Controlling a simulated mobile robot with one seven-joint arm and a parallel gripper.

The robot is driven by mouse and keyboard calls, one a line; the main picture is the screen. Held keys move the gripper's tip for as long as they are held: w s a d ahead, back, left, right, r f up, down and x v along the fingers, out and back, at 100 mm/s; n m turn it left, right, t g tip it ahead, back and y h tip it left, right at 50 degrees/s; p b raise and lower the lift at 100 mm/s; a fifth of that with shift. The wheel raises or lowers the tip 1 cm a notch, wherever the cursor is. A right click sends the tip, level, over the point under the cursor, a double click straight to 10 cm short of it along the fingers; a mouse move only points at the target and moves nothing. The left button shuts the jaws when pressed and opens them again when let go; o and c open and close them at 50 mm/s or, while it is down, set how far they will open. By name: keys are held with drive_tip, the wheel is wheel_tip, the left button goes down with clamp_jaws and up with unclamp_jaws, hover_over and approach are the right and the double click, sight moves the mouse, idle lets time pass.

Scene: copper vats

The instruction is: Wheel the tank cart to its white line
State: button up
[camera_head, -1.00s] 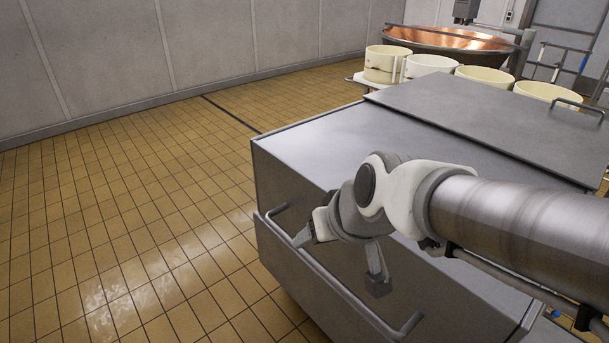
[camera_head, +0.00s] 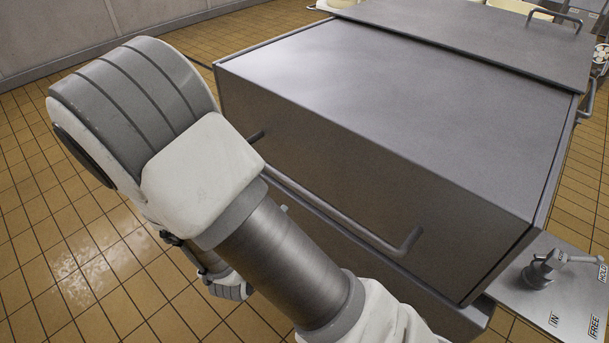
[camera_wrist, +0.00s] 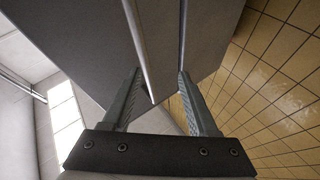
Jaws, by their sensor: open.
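The tank cart (camera_head: 385,110) is a large grey steel box with a flat top and a raised lid plate. It fills the middle and right of the head view. A steel push bar (camera_head: 345,220) runs along its near side. No white line is visible.
A steel plate (camera_head: 555,285) with a small lever (camera_head: 545,268) and the labels IN, FREE and HOLD sits at the cart's lower right. A grey wall (camera_head: 50,35) stands at the back left. Tiled floor (camera_head: 60,235) is open to the left.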

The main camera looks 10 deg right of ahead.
drive_tip(key=w+d+f+n+t+h+b, duration=0.2)
drive_tip(key=w+d+f+n+b, duration=0.1)
drive_tip(key=w+d, duration=0.8)
drive_tip(key=shift+w+d+f+t+h+b, duration=0.2)
drive_tip(key=shift+w+f+t+h+b, duration=0.2)
drive_tip(key=shift+w+f+b, duration=0.45)
drive_tip(key=shift+s+r, duration=0.1)
drive_tip(key=shift+r, duration=0.05)
clamp_jaws()
idle(0.9)
